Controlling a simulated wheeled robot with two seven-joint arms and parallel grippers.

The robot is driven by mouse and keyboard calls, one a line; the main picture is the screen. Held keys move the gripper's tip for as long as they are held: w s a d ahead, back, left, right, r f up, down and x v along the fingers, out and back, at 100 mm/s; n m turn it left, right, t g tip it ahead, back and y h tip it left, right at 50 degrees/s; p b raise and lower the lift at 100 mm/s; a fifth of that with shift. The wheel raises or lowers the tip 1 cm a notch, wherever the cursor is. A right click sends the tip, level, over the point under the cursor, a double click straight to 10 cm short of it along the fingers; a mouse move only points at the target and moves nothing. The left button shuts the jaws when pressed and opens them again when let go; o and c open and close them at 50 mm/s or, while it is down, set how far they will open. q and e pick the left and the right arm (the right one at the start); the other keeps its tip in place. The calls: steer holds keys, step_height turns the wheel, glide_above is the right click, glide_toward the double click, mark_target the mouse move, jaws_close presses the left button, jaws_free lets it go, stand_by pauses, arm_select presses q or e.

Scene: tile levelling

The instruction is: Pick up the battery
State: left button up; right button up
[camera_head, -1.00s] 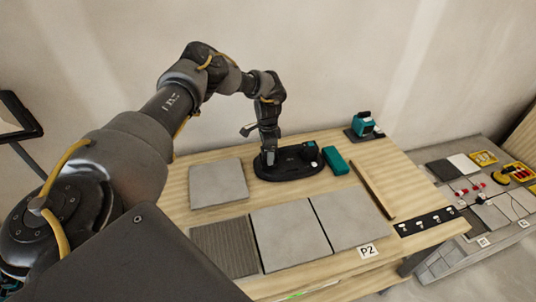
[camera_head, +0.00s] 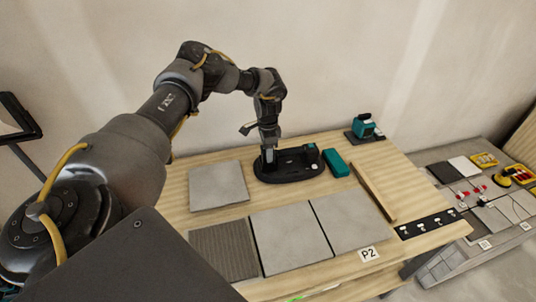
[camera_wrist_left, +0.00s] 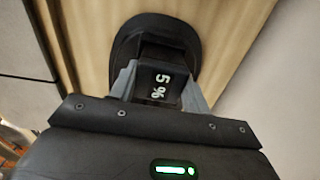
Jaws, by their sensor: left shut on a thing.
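The battery (camera_wrist_left: 165,88) is a dark block with "5 %" on its face. It sits between the fingers of my left gripper in the left wrist view, and the fingers are shut on it. In the head view my left gripper (camera_head: 268,157) points down at the left end of a black oval dock (camera_head: 291,172) on the wooden table. The dock's dark rim (camera_wrist_left: 126,42) shows behind the battery in the wrist view. I cannot tell whether the battery touches the dock. My right gripper is not in view.
A teal block (camera_head: 335,163) lies right of the dock. A teal device (camera_head: 364,126) stands at the back right. Grey tiles (camera_head: 218,186) (camera_head: 289,238) and a wooden strip (camera_head: 374,191) lie on the table (camera_head: 410,180). A second bench with several parts stands at right.

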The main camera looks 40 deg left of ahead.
arm_select(q)
steer(key=s+d+r+p, duration=0.2)
steer(key=s+d+r, duration=0.2)
steer(key=r, duration=0.5)
steer(key=s+d+r+p, duration=0.2)
steer(key=s+d+r, duration=0.2)
steer(key=d+r, duration=0.3)
steer(key=shift+s+d+r, duration=0.15)
steer(key=shift+r, duration=0.7)
stand_by(0.4)
